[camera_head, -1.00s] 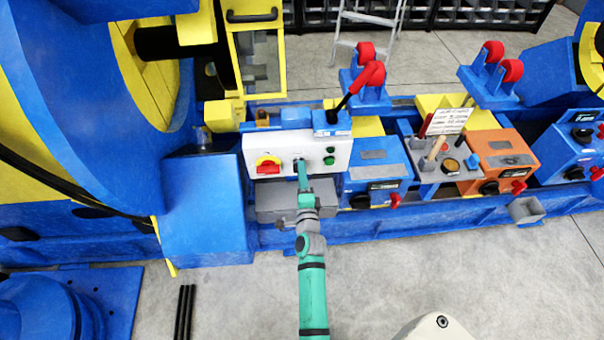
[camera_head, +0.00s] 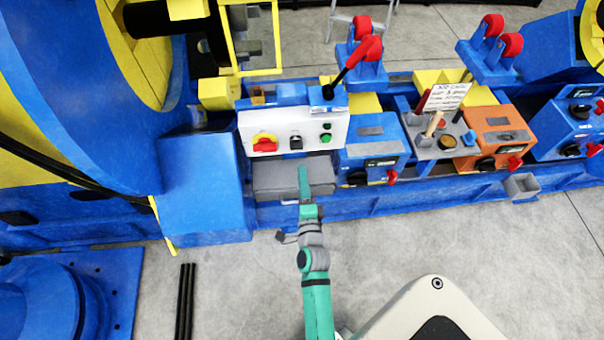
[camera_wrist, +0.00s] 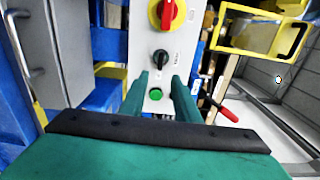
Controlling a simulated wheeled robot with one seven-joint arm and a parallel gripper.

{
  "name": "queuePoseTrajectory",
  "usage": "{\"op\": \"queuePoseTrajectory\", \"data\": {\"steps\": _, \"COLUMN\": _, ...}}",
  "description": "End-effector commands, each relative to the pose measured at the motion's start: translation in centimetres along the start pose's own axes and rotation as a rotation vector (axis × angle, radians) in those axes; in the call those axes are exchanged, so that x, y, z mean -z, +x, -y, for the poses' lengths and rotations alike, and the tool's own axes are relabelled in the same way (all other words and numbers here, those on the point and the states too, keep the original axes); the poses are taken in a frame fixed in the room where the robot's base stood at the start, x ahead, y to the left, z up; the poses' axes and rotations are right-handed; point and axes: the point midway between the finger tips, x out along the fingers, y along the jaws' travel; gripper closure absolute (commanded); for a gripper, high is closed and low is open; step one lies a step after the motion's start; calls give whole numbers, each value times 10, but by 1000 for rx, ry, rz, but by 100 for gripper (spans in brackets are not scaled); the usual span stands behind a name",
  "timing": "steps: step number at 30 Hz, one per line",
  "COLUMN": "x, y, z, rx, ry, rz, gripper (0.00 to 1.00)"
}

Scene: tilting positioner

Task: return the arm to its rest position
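My arm (camera_head: 314,275) reaches forward from the bottom of the head view. My gripper (camera_head: 304,172) shows there edge-on, in front of the grey box under the white control panel (camera_head: 270,134). In the wrist view my gripper (camera_wrist: 158,82) has two green fingers spread apart with nothing held between them. The panel's black selector knob (camera_wrist: 161,58) and green button (camera_wrist: 155,94) show beyond the fingers, apart from them. In the head view the knob (camera_head: 296,142) is fully in sight.
The grey box (camera_head: 270,178) is just behind the gripper. A blue box (camera_head: 205,190) stands left of it, and blue (camera_head: 372,150) and orange (camera_head: 497,138) control boxes stand to the right.

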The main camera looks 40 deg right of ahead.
Motion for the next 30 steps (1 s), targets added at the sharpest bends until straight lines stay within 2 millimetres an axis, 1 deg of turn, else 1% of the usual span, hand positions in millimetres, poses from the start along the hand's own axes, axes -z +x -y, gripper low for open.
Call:
{"op": "queuePoseTrajectory", "data": {"steps": 14, "x": 0, "y": 0, "z": 0, "rx": 0, "ry": -1, "rz": 0, "gripper": 71}}
{"op": "queuePoseTrajectory", "data": {"steps": 17, "x": -4, "y": -6, "z": -3, "rx": -6, "ry": -24, "rz": 7, "gripper": 71}}
{"op": "queuePoseTrajectory", "data": {"steps": 20, "x": -16, "y": -27, "z": -9, "rx": -20, "ry": -96, "rz": 30, "gripper": 71}}
{"op": "queuePoseTrajectory", "data": {"steps": 23, "x": -34, "y": -60, "z": -17, "rx": -35, "ry": -224, "rz": 71, "gripper": 71}}
{"op": "queuePoseTrajectory", "data": {"steps": 24, "x": -42, "y": -76, "z": -20, "rx": -40, "ry": -284, "rz": 91, "gripper": 71}}
{"op": "queuePoseTrajectory", "data": {"steps": 26, "x": -54, "y": -100, "z": -22, "rx": -46, "ry": -378, "rz": 123, "gripper": 71}}
{"op": "queuePoseTrajectory", "data": {"steps": 27, "x": -60, "y": -116, "z": -22, "rx": -46, "ry": -438, "rz": 144, "gripper": 71}}
{"op": "queuePoseTrajectory", "data": {"steps": 29, "x": -70, "y": -140, "z": -23, "rx": -46, "ry": -530, "rz": 177, "gripper": 71}}
{"op": "queuePoseTrajectory", "data": {"steps": 30, "x": -76, "y": -156, "z": -22, "rx": -44, "ry": -590, "rz": 200, "gripper": 71}}
